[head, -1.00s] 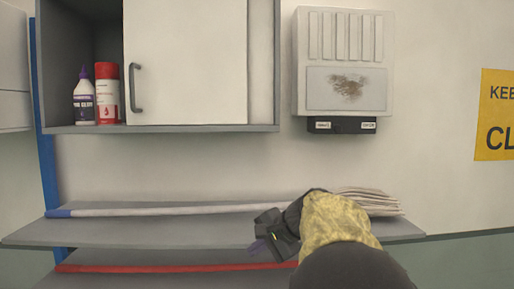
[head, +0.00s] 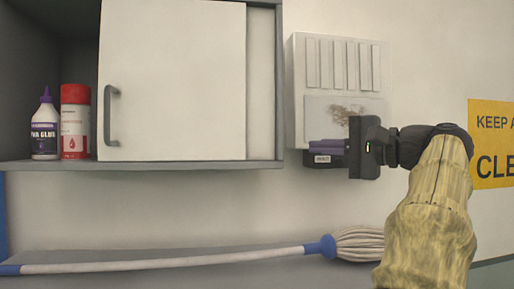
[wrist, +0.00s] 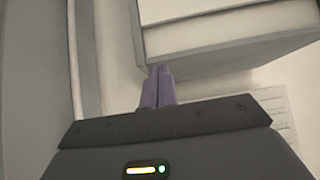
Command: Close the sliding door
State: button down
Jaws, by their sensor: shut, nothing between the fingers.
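The white sliding door (head: 172,80) hangs in the grey wall cabinet (head: 225,165). It has a dark vertical handle (head: 111,115) near its left edge. The cabinet's left part is open, and a pale panel shows to the right of the door. My gripper (head: 326,148) is to the right of the cabinet, in front of the lower part of the wall dispenser, apart from the door and handle. Its purple fingers point left and are shut with nothing between them. The wrist view shows the purple fingers (wrist: 158,88) together, close to a pale box-like edge.
A glue bottle (head: 45,128) and a red spray can (head: 75,122) stand in the open left part of the cabinet. The white dispenser (head: 305,80) is on the wall behind my gripper. A mop (head: 180,262) lies on the shelf below. A yellow sign (head: 492,140) is at right.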

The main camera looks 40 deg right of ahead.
jog(key=p, duration=0.4)
send_near(260, 147)
jog(key=x, duration=0.4)
jog(key=shift+w+a+r, duration=0.1)
jog(key=shift+w+r, duration=0.2)
jog(key=shift+w, duration=0.05)
jog(key=shift+w+a+p, duration=0.35)
jog(key=shift+w+a, duration=0.6)
jog(key=shift+a, duration=0.3)
jog(key=shift+w+a+f, duration=0.15)
jog(key=shift+w+a, duration=0.1)
jog(key=shift+a, duration=0.25)
jog(key=shift+d+f, duration=0.1)
jog(key=shift+w, duration=0.1)
